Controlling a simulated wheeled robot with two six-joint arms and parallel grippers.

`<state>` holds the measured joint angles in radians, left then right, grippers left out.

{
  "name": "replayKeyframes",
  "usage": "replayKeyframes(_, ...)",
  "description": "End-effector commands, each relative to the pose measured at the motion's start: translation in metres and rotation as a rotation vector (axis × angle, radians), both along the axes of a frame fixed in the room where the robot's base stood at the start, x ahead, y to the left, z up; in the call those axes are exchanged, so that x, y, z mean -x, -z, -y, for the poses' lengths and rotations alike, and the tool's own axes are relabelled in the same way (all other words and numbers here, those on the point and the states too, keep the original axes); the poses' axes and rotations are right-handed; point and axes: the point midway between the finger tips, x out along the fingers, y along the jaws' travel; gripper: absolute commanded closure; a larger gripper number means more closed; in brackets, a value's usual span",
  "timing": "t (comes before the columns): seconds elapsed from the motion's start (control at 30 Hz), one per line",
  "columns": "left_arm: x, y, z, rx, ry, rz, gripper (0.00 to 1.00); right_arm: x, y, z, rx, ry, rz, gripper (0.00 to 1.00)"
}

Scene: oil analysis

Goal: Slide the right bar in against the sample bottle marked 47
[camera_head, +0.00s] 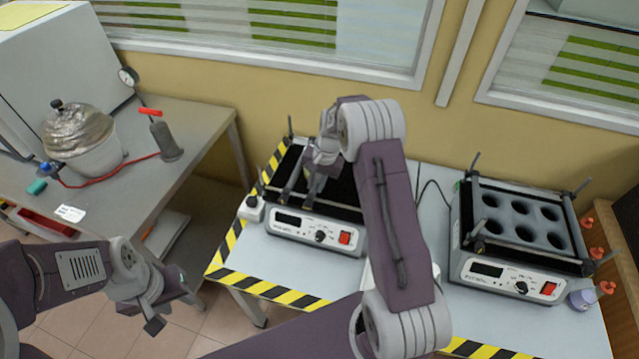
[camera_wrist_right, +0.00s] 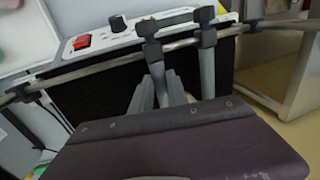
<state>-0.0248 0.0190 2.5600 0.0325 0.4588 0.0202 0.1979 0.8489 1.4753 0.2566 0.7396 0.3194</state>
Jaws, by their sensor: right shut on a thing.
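My right gripper (camera_head: 305,190) reaches down over the left shaker (camera_head: 287,220), which has a dark platform. I cannot make out a sample bottle between the bars; my arm hides part of the platform. My left gripper (camera_head: 170,312) is open and empty at the lower left, away from the shaker.
A second shaker (camera_head: 515,240) with a holed rack stands at the right of the table (camera_head: 435,175). Orange-topped items (camera_head: 597,253) stand beside it. A grey bench (camera_head: 165,185) at the left carries a wrapped pot (camera_head: 78,132). Striped tape marks the table's edge.

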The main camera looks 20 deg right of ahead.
Motion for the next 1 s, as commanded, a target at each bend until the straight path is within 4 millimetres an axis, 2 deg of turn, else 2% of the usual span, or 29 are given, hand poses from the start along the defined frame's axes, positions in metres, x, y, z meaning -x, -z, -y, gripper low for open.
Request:
replayKeyframes(0.1,0.000,0.000,0.000,0.000,0.000,0.000,0.64,-0.001,-0.001,0.000,0.000,0.001,0.004,1.00)
replayKeyframes(0.13,0.000,0.000,0.000,0.000,0.000,0.000,0.64,-0.001,-0.001,0.000,0.000,0.001,0.004,0.78)
replayKeyframes(0.2,0.000,0.000,0.000,0.000,0.000,0.000,0.64,-0.001,-0.001,0.000,0.000,0.001,0.004,0.59)
replayKeyframes(0.57,0.000,0.001,0.000,0.000,0.000,0.000,0.64,0.000,-0.006,0.001,0.001,0.000,0.004,0.59)
replayKeyframes(0.9,0.000,0.009,0.000,0.000,0.000,0.000,0.64,0.008,-0.073,0.012,0.002,0.001,0.006,0.59)
replayKeyframes(1.0,0.000,0.010,0.000,0.000,0.000,0.000,0.64,0.010,-0.084,0.013,0.001,0.001,0.004,0.59)
